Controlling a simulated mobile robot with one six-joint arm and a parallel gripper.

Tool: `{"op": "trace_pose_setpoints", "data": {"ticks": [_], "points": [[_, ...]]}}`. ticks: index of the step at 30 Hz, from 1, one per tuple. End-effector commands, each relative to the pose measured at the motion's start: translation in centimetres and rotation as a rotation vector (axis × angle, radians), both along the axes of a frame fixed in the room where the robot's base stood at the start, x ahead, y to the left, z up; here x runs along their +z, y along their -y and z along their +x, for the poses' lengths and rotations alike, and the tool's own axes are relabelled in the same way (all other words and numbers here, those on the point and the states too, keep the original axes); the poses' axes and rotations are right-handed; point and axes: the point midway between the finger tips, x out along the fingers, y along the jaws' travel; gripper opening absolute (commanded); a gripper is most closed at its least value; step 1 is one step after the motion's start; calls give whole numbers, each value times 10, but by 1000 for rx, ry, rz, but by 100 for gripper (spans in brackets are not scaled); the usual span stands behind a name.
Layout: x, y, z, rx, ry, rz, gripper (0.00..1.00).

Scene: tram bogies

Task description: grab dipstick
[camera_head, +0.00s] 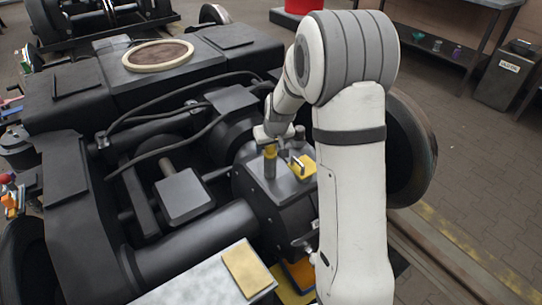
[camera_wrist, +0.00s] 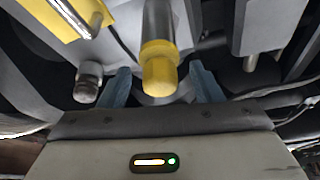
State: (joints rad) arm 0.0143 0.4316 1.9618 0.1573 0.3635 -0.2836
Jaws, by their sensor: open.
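What looks like the dipstick is a grey upright post with a yellow top (camera_head: 270,152), standing on the dark gearbox housing (camera_head: 283,205). In the wrist view its yellow knob (camera_wrist: 160,76) is in the middle, with the grey shaft behind it. My gripper (camera_head: 271,133) is just above it in the head view. In the wrist view my gripper (camera_wrist: 162,88) is open, with one blue-grey finger on each side of the knob. A gap shows on both sides of the knob. The fingertips are partly hidden.
A yellow plate with a metal handle (camera_head: 302,166) sits close right of the post. A grey fitting (camera_wrist: 88,82) stands near the left finger. Dark hoses (camera_head: 165,115) run to the left. A wheel (camera_head: 410,150) stands behind my arm. A pale bench (camera_head: 195,285) is in front.

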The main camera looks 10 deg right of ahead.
Motion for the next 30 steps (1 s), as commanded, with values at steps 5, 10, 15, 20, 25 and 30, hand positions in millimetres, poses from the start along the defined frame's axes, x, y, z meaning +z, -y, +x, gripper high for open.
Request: {"op": "trace_pose_setpoints", "data": {"ticks": [5,10,15,20,25,30], "points": [[-1,0,1,0,0,0,59],[-1,0,0,-1,0,0,50],[-1,0,0,-1,0,0,36],[-1,1,0,-1,0,0,23],[-1,1,0,-2,0,1,9],[-1,1,0,-2,0,0,9]]}}
